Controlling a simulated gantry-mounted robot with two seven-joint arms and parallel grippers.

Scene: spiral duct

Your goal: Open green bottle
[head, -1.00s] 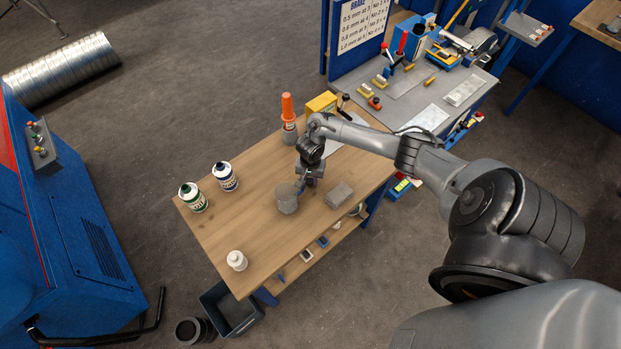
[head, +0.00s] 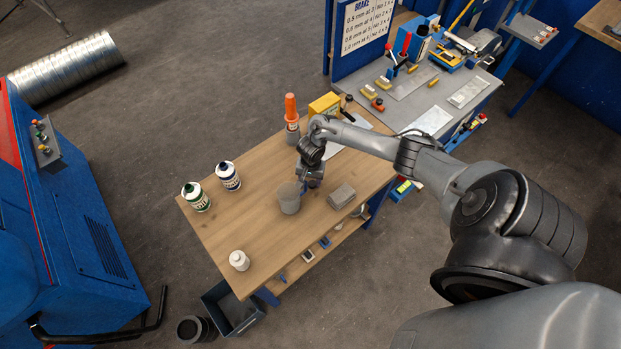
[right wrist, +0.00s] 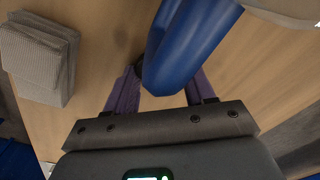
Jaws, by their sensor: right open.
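The green bottle (head: 196,197), white with a green label, stands upright near the left edge of the wooden table (head: 240,222). My right gripper (head: 306,187) is well to its right, low over the table beside a grey cup (head: 289,199). In the right wrist view, the open fingers (right wrist: 162,95) are on either side of a blue object (right wrist: 188,45), apparently a handle. I cannot tell whether they touch it. The green bottle does not show in the right wrist view. My left gripper is not in view.
A blue-labelled bottle (head: 229,177) stands right behind the green one. A white bottle (head: 239,260) is at the front. An orange-topped bottle (head: 291,115) stands at the back. The left-middle tabletop is clear.

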